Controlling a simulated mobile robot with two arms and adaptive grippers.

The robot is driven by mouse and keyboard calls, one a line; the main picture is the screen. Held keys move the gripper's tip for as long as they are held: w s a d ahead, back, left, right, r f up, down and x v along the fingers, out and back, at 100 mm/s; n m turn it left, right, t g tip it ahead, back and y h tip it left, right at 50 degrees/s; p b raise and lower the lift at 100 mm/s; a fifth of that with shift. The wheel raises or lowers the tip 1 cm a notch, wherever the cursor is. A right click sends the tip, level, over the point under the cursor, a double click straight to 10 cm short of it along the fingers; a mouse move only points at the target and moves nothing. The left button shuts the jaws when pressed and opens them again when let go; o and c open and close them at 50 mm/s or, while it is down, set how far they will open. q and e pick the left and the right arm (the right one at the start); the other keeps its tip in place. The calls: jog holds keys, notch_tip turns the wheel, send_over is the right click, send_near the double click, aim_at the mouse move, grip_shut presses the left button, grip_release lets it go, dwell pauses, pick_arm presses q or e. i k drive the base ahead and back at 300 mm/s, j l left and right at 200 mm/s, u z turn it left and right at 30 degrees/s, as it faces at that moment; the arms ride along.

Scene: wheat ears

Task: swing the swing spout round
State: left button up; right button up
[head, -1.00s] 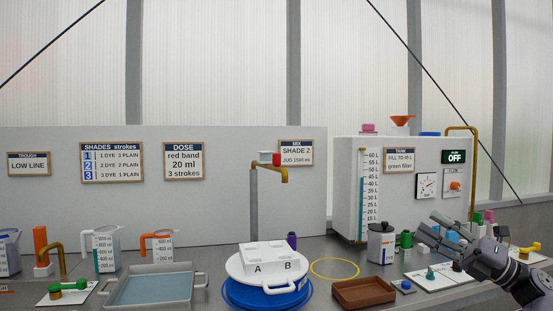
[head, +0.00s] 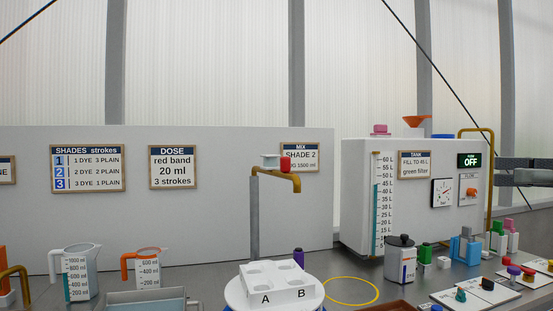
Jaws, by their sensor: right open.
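A brass spout (head: 275,175) sits on top of a grey post (head: 254,218) left of the tank, its arm pointing right and its tip bent down. A red knob (head: 286,164) and a pale fitting (head: 269,161) show at it. My right gripper (head: 507,171) is at the right edge beside the tank, its two grey fingers apart, one above the other, with nothing seen between them. It is well to the right of the spout. My left gripper is not in view.
Below the spout stands a white block marked A and B (head: 277,283) on a round white lid (head: 236,292). The tank (head: 362,200) stands between spout and gripper. A yellow ring (head: 350,291), jugs (head: 82,272) and several bottles stand on the counter.

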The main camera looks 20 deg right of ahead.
aim_at(271, 168)
jog(key=i, duration=1.4)
